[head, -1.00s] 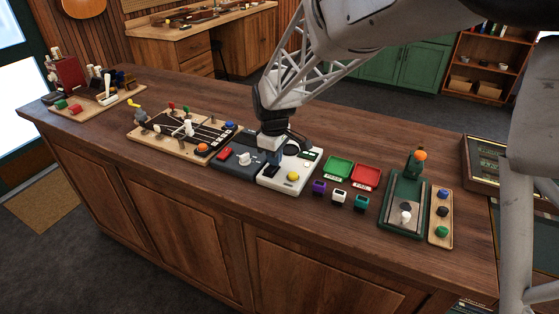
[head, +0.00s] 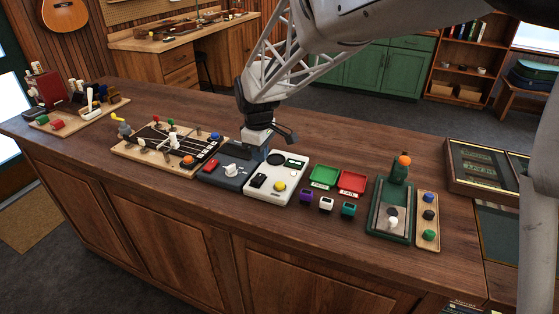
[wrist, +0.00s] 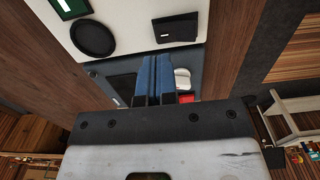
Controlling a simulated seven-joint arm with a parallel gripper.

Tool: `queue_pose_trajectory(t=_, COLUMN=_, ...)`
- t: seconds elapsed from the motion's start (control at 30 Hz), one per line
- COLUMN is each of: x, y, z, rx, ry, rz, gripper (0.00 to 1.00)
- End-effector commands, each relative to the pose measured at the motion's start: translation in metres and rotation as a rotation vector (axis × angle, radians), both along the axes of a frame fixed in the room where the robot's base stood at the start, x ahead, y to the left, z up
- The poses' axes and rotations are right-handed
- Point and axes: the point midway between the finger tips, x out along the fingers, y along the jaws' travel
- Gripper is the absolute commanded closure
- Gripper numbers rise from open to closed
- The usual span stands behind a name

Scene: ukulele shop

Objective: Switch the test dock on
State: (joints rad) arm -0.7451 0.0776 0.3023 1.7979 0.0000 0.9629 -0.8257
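I take the white box (head: 287,195) with a black round pad, small green display, yellow button and black rocker switch (head: 259,181) as the test dock; no label is readable. The pad, display and rocker switch (wrist: 177,28) also show in the wrist view. I cannot tell which way the rocker is set. My gripper (head: 255,157) hangs above the dark grey box beside the dock's left edge. In the wrist view its blue fingers (wrist: 153,78) lie side by side, shut with nothing visible between them, apart from the rocker.
The dark grey box (head: 226,178) carries a white knob and red button. A fretted board (head: 140,160) stands left. Green (head: 323,175) and red (head: 352,182) trays, several small blocks and a green stand (head: 375,232) are right. The counter's front strip is clear.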

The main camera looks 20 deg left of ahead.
Motion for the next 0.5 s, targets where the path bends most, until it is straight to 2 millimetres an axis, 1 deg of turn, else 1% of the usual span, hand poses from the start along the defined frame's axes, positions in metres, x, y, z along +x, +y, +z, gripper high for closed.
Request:
queue_pose_trajectory(t=0.3, x=0.000, y=0.000, z=0.017, rx=0.000, ry=0.000, rz=0.000, gripper=1.00)
queue_pose_trajectory(t=0.5, x=0.000, y=0.000, z=0.022, rx=0.000, ry=0.000, rz=0.000, gripper=1.00)
